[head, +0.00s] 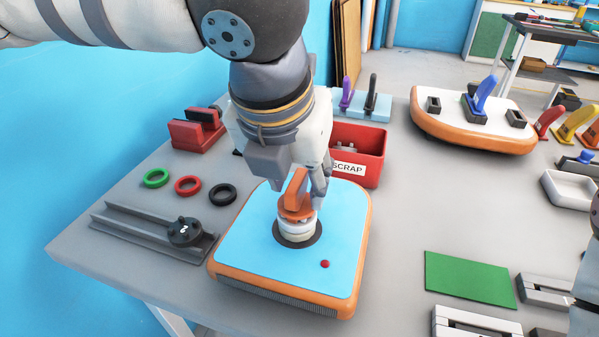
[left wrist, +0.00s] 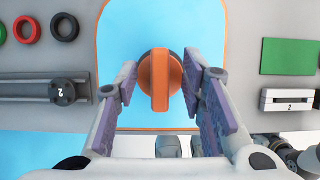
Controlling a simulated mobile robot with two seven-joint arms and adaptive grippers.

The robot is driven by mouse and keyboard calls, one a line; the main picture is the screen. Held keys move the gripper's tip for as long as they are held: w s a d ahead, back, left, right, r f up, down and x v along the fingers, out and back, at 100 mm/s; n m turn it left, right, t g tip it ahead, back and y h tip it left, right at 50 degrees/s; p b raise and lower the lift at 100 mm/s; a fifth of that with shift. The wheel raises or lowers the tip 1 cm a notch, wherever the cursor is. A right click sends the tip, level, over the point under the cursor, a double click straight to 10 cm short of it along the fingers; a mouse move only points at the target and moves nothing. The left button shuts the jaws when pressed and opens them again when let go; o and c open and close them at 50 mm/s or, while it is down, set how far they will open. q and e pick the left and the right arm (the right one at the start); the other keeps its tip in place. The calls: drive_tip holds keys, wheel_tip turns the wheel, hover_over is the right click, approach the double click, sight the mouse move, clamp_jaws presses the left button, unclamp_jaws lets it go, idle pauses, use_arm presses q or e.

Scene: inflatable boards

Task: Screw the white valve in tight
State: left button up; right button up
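The white valve (head: 296,224) stands upright in a dark round seat (head: 313,240) on a blue-topped inflatable board (head: 250,240) with an orange rim. An orange handle (head: 296,200) sits on top of it. In the left wrist view the handle (left wrist: 160,82) is seen from above, its bar running up and down the picture. My left gripper (head: 306,190) is over the valve, pointing down. Its fingers (left wrist: 161,75) stand on either side of the handle with narrow gaps, so it looks open. My right gripper is out of view; only part of that arm shows at the right edge.
Green, red and black rings (head: 187,185) and a grey rail (head: 150,229) lie left of the board. A red SCRAP bin (head: 371,150) stands close behind. A second board (head: 460,128), a green mat (head: 468,278) and a white tray (head: 570,190) are to the right.

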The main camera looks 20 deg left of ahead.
use_arm(q)
drive_tip(key=shift+f, duration=0.15)
clamp_jaws()
drive_tip(key=m+h, duration=0.1)
drive_tip(key=m, duration=0.2)
idle(0.3)
drive_tip(key=shift+w+m+h, duration=0.1)
drive_tip(key=shift+m+h, duration=0.2)
drive_tip(key=shift+m, duration=0.3)
drive_tip(key=m+h, duration=0.1)
drive_tip(key=m, duration=0.1)
drive_tip(key=shift+m+g, duration=0.3)
drive_tip(key=shift+g, duration=0.1)
